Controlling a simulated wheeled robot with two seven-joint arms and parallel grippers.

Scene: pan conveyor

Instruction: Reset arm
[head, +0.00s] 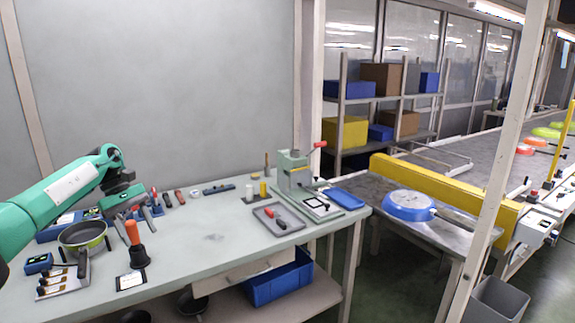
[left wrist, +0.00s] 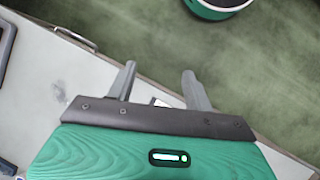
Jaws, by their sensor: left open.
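My left arm comes in from the left in the head view, bent over the left end of the workbench (head: 215,235). My left gripper (left wrist: 158,88) is open in the left wrist view, with its two grey fingers spread apart and nothing between them. Green floor and a slanting bench edge show beyond the fingers. My right gripper is not in view.
An orange-handled tool (head: 133,238) stands near the pan. A green press (head: 294,172), a grey tray (head: 283,219) and a blue bin (head: 278,278) are farther right. A blue round pan (head: 408,205) lies on a side table by the yellow conveyor guard (head: 440,190). The bench middle is clear.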

